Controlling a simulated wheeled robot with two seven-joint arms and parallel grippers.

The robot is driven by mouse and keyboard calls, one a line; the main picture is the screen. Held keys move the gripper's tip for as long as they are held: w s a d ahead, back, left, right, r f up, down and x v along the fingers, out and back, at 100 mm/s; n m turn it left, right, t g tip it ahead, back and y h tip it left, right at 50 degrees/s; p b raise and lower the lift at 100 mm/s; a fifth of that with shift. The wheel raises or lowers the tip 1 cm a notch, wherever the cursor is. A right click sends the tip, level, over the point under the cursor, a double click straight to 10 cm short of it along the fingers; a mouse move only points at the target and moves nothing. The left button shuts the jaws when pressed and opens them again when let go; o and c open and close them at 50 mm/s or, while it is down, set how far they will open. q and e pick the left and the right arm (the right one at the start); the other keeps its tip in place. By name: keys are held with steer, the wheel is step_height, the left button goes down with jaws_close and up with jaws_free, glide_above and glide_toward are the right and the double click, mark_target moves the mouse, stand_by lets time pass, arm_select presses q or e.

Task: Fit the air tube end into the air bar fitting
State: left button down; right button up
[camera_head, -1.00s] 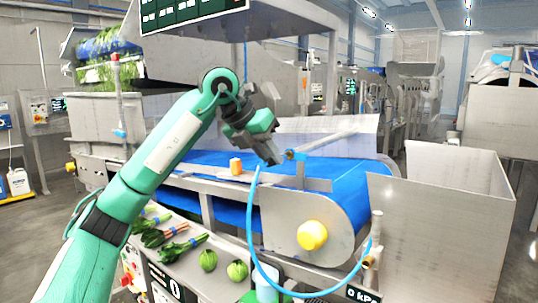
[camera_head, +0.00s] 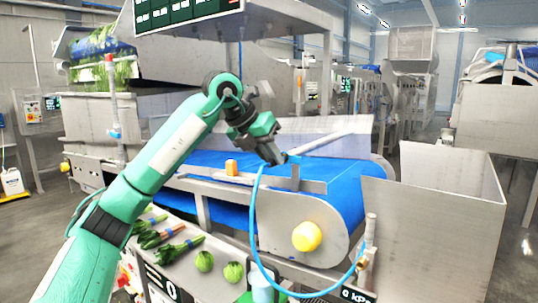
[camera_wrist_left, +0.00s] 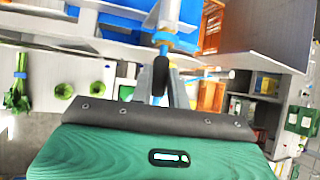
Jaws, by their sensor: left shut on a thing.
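The light blue air tube (camera_head: 254,230) hangs in a loop. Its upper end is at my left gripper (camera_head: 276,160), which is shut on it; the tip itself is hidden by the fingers. The air bar (camera_head: 320,143) is a grey pipe slanting above the blue belt. Its fitting, with a blue collar (camera_wrist_left: 162,37), shows in the left wrist view just beyond my left fingertips (camera_wrist_left: 161,75). In the head view the gripper mostly covers the fitting. I cannot tell whether tube and fitting touch. My right gripper is out of view.
The blue conveyor (camera_head: 345,185) lies under the gripper, with an orange block (camera_head: 232,168) on its near side rail. A yellow knob (camera_head: 307,236) sticks out at its end. Greens bundles (camera_head: 180,250) lie below. A steel bin (camera_head: 435,225) stands to the right.

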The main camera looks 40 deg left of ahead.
arm_select(q)
steer(key=shift+r, duration=0.1)
steer(key=c, duration=1.5)
jaws_free()
steer(key=shift+o, duration=1.1)
steer(key=shift+w, duration=0.3)
steer(key=shift+s, duration=0.1)
steer(key=b+v, duration=0.2)
steer(key=v, duration=1.1)
steer(key=shift+r, duration=0.2)
